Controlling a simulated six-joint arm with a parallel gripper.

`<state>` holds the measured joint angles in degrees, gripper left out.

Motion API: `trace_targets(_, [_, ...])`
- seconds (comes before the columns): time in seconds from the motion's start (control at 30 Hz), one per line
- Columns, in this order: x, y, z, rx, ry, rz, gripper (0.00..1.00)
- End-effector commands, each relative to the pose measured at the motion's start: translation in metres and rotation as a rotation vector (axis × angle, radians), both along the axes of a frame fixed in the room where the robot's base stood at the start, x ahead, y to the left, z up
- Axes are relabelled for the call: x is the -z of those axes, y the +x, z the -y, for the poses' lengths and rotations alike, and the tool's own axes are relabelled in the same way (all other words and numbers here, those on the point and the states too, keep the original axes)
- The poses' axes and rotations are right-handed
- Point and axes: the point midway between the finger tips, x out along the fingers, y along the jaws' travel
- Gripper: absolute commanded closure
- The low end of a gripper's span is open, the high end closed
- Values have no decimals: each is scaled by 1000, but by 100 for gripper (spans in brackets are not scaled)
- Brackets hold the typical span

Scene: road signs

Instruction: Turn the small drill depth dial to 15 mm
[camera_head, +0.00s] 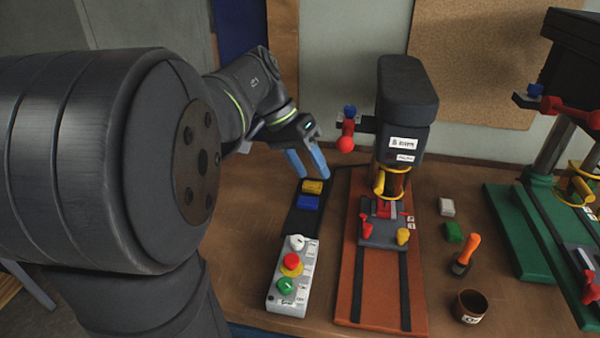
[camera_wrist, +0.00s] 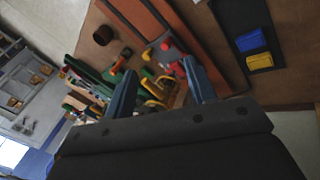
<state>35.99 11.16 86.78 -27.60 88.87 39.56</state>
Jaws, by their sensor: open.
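The small drill (camera_head: 407,95) stands upright on an orange base (camera_head: 350,285) in the middle of the head view. A blue knob (camera_head: 350,111) and a red lever with a red ball end (camera_head: 346,143) stick out on the left of its head. I cannot tell a depth dial or any scale reading at this size. My gripper (camera_head: 306,170) is left of the drill head, with blue fingers apart and nothing between them. It touches no part of the drill. In the wrist view the open fingers (camera_wrist: 160,72) frame the tilted workbench, with the orange base (camera_wrist: 160,15) beyond.
A black tray (camera_head: 300,226) with a yellow block (camera_head: 313,187) and a blue block (camera_head: 308,202) lies below my gripper. A control box (camera_head: 288,303) stands in front. A larger green-based drill (camera_head: 525,245) is at right. Between the drills are small blocks, an orange-handled tool (camera_head: 468,250) and a cup (camera_head: 470,305).

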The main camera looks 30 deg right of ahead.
Motion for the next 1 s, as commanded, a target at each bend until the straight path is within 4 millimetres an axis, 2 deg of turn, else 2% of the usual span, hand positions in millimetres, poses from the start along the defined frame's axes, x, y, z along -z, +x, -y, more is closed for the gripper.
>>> trace_targets(0.3, [-6,-18,-24,343,13,210,49])
trace_targets(0.47, [-8,-22,-32,461,22,269,49])
trace_targets(0.67, [-10,-24,-36,518,28,299,49])
trace_targets(1.0, [-9,-24,-36,520,28,299,49])
